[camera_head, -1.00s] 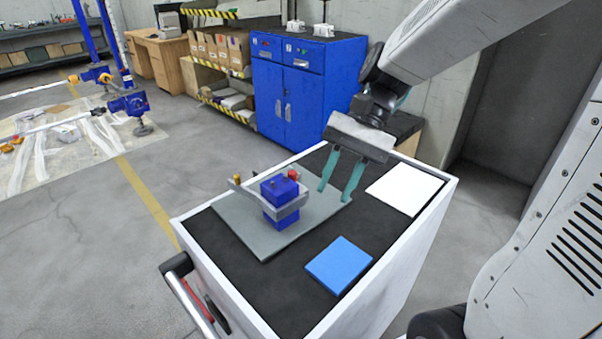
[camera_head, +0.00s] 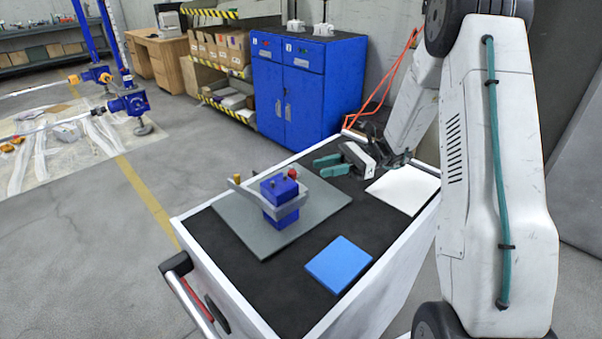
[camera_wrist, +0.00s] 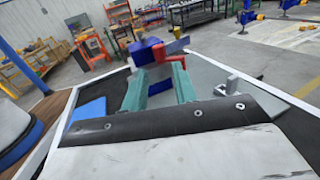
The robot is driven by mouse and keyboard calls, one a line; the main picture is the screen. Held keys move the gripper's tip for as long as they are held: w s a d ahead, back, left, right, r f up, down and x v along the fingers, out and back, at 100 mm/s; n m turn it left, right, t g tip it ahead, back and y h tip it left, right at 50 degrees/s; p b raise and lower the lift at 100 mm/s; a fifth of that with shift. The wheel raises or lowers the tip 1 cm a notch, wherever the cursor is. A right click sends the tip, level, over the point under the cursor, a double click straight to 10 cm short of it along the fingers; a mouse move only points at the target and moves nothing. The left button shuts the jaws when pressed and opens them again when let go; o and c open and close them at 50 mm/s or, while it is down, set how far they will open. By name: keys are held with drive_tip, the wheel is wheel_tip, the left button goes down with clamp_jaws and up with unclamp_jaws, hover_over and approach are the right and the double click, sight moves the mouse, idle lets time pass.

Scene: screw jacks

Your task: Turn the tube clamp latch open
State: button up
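The tube clamp (camera_head: 281,199) is a blue block with a grey band around it, a red knob on top and a grey arm with a brass-coloured end (camera_head: 237,178) to its left. It stands upright on a grey plate (camera_head: 315,217) on the cart. My gripper (camera_head: 318,166), with teal fingers, is low over the cart, right of and behind the clamp, pointing left. In the wrist view its fingers (camera_wrist: 160,75) are apart with nothing visibly held. The clamp's blue block (camera_wrist: 145,52) and a red part (camera_wrist: 173,47) show beyond the fingertips. I cannot tell the latch position clearly.
A blue square pad (camera_head: 339,264) lies at the cart's front and a white pad (camera_head: 404,189) at its right. Black cart top (camera_head: 270,282) is bare in front of the plate. A blue cabinet (camera_head: 310,90) stands behind the cart.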

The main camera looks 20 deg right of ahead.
sight(292, 176)
drive_tip(key=a, duration=0.7)
drive_tip(key=shift+a, duration=0.1)
drive_tip(key=shift+s, duration=0.1)
clamp_jaws()
